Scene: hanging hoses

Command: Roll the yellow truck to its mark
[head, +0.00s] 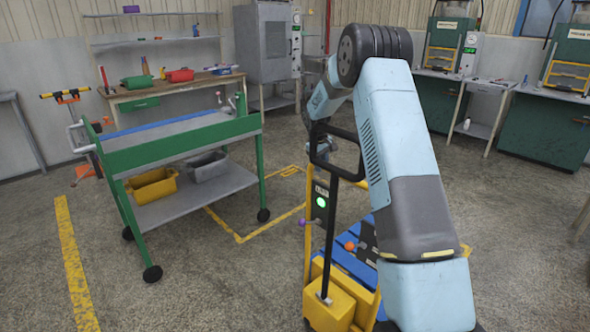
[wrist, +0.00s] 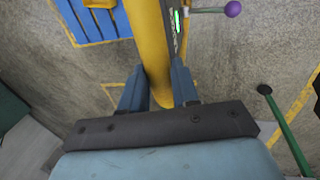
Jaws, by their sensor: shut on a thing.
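The yellow truck (head: 342,293) stands in front of me at lower centre in the head view, with a blue slatted deck, a black handle and a green-lit panel. My arm covers its right part. In the wrist view, my gripper (wrist: 158,88) is shut on the truck's yellow bar (wrist: 150,40), one finger on each side. The truck's blue slats (wrist: 95,22) and a purple knob (wrist: 232,9) also show there. In the head view my gripper is hard to make out behind the handle. A yellow outline (head: 240,238) on the floor, left of and behind the truck, looks like the mark.
A green cart (head: 185,145) with grey and yellow bins on its lower shelf stands left of the outline. A workbench (head: 160,95) and a grey cabinet (head: 265,45) are at the back. Green machines (head: 550,125) line the right. A yellow floor line (head: 75,265) runs at left.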

